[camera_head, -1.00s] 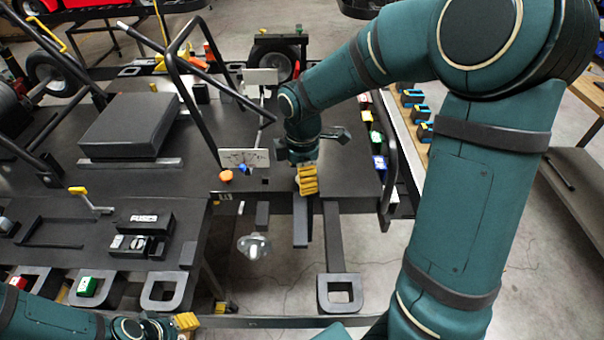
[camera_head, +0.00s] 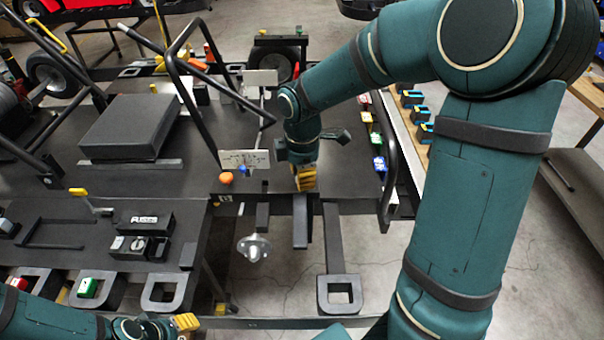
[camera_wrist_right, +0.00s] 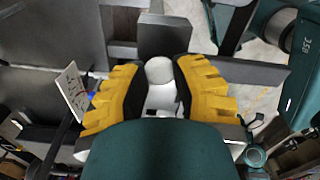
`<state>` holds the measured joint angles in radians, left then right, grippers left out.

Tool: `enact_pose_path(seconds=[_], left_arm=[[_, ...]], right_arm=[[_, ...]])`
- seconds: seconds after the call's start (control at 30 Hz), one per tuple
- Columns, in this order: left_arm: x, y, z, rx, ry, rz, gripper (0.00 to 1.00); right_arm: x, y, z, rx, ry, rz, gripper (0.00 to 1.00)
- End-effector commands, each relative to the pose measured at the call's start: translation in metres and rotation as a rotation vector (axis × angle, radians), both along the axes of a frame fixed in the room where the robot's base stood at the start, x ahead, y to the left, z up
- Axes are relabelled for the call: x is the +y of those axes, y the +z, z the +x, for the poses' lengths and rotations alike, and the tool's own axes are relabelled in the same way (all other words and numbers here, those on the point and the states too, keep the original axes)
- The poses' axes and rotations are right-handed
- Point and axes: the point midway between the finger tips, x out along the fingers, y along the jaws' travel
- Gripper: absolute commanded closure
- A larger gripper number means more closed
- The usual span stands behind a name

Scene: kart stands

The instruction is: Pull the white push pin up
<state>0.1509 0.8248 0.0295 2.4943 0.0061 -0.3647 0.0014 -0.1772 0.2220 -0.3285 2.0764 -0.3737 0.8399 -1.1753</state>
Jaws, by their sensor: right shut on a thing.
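In the right wrist view the white push pin (camera_wrist_right: 160,71) has a rounded white knob, seen between the two yellow-padded fingers of my right gripper (camera_wrist_right: 160,80). The fingers are shut on it from both sides. In the head view my right gripper (camera_head: 306,180) points down at the front edge of the dark kart deck (camera_head: 225,170); there its fingers hide the pin. My left gripper (camera_head: 178,325) is at the lower left, away from the pin. Its finger opening is not clear.
Beside the right gripper are an orange knob (camera_head: 226,178), a blue knob (camera_head: 242,169) and an upright white plate (camera_head: 244,158). A black bent bar (camera_head: 190,95) rises behind. A silver round part (camera_head: 254,247) hangs below the deck edge. Coloured blocks (camera_head: 378,164) line the right side.

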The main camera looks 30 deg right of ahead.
Motion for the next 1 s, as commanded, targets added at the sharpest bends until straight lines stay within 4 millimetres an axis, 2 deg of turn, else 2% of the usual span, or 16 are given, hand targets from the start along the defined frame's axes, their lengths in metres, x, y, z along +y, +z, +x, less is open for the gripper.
enact_pose_path(seconds=[0.37, 0.4, 0.47, 0.5, 0.83, 1.0], left_arm=[[0.0, 0.006, 0.0, 0.0, 0.0, 0.0, 0.53], [0.0, 0.006, 0.0, 0.0, 0.0, 0.0, 0.53], [0.0, 0.006, 0.0, 0.0, 0.0, 0.0, 0.53], [0.0, 0.006, 0.0, 0.0, 0.0, 0.0, 0.53], [0.0, 0.006, 0.0, 0.0, 0.0, 0.0, 0.53], [0.0, 0.006, 0.0, 0.0, 0.0, 0.0, 0.53]], right_arm=[[0.0, 0.008, 0.0, -0.001, 0.0, 0.001, 1.0], [0.0, 0.008, 0.0, -0.001, 0.0, 0.001, 0.63], [0.0, 0.007, 0.0, -0.001, 0.0, 0.001, 0.42], [0.0, 0.007, 0.0, -0.001, 0.0, 0.001, 0.4], [0.0, 0.01, 0.0, -0.001, 0.0, 0.001, 0.4], [0.0, 0.03, 0.001, -0.005, -0.001, 0.0, 0.4]])
